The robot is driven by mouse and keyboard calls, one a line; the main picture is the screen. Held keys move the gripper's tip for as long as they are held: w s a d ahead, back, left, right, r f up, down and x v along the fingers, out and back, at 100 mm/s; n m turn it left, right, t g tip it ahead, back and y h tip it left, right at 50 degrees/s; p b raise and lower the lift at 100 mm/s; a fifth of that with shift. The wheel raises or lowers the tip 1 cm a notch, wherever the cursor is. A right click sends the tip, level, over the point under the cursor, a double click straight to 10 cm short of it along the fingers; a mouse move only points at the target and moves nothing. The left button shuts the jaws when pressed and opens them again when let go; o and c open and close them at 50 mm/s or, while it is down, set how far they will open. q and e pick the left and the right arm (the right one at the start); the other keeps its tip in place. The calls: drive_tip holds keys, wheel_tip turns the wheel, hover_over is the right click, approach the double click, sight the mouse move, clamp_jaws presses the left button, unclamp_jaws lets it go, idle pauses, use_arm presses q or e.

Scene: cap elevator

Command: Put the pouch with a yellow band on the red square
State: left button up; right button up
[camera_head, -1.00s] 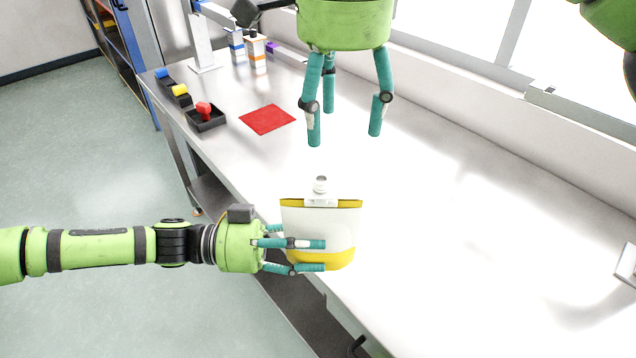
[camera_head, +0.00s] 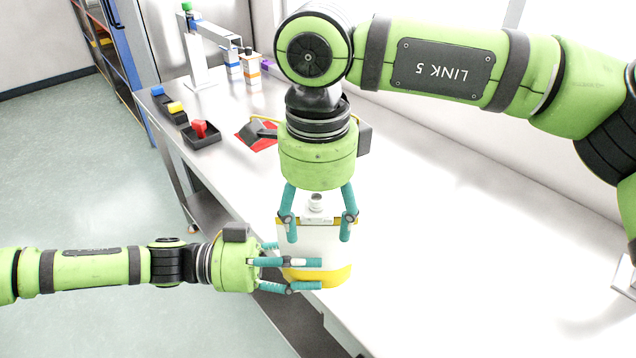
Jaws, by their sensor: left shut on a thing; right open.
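The white pouch with yellow bands (camera_head: 322,240) and a small spout on top is upright near the front edge of the table. My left gripper (camera_head: 305,275) is shut on its lower left part. My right gripper (camera_head: 319,228) is open, pointing down from above, with its fingers around the top of the pouch, beside the spout. I cannot tell whether these fingers touch it.
A black tray with a red block (camera_head: 201,136), a yellow block (camera_head: 175,107) and a blue block (camera_head: 157,90) line the table's left edge. Pouches (camera_head: 252,75) stand near a grey stand (camera_head: 196,60) at the back.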

drive_tip(key=shift+f, duration=0.9)
drive_tip(key=shift+c, duration=0.4)
drive_tip(key=c, duration=1.1)
use_arm(q)
drive_tip(key=o, duration=1.2)
use_arm(e)
drive_tip(key=shift+c, duration=0.3)
use_arm(q)
drive_tip(key=shift+a, duration=0.1)
